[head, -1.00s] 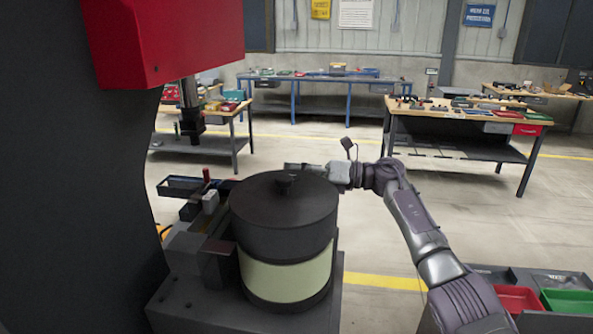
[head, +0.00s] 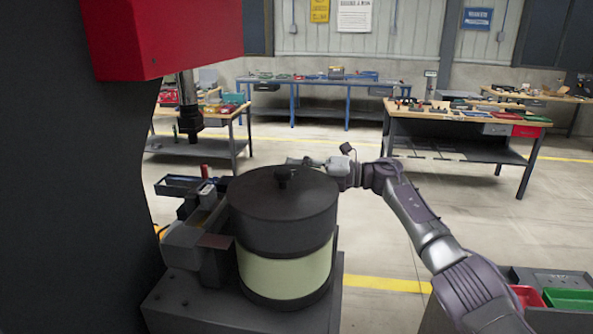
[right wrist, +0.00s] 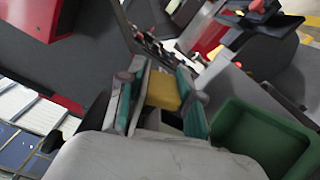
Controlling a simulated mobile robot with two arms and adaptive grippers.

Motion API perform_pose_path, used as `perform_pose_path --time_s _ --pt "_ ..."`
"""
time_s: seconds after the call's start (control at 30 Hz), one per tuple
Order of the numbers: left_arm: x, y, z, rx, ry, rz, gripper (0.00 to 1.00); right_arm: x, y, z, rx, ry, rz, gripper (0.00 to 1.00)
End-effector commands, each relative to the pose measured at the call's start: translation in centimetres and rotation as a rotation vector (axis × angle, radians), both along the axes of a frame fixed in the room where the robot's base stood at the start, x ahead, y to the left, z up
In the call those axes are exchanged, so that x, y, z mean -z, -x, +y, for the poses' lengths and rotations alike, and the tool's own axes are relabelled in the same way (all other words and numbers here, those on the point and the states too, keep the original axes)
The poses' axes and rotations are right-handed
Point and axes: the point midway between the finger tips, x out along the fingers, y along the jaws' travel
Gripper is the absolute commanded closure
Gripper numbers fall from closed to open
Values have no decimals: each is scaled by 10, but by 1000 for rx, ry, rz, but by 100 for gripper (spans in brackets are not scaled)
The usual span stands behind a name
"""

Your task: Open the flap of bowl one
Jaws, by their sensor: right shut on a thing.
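The bowl feeder (head: 283,262) is a black drum with a cream band and a black lid with a knob, standing upright on a dark base at front centre. My right arm reaches around its right side. My right gripper (head: 305,162) is just behind the lid's far edge in the head view, its fingertips partly hidden. In the right wrist view the teal-padded fingers of my right gripper (right wrist: 162,92) are closed on a yellow piece (right wrist: 163,88). Whether this piece is the flap, I cannot tell. My left gripper is not in view.
A dark column with a red housing (head: 170,40) stands close on the left, a dark tool (head: 189,118) hanging beside it. Small trays and blocks (head: 190,186) sit left of the bowl. Red and green bins (head: 570,299) are at lower right. The floor at right is open.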

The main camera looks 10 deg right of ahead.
Motion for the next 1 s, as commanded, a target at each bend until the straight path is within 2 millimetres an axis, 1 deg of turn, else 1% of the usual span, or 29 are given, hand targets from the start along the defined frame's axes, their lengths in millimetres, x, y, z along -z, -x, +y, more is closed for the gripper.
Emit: perform_pose_path --time_s 0.03,0.2,0.37,0.9,0.93,1.0 --pt "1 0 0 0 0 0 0 5 -1 -1 1 -6 31 100" --pt "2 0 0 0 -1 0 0 9 -2 -1 1 -39 111 100" --pt "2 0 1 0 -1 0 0 10 -2 -1 0 -57 155 100" --pt "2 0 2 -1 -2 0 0 13 -2 -1 -1 -64 179 100" --pt "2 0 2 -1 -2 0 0 13 -2 -1 -1 -64 179 62" --pt "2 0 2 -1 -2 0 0 13 -2 -1 -1 -66 179 50"
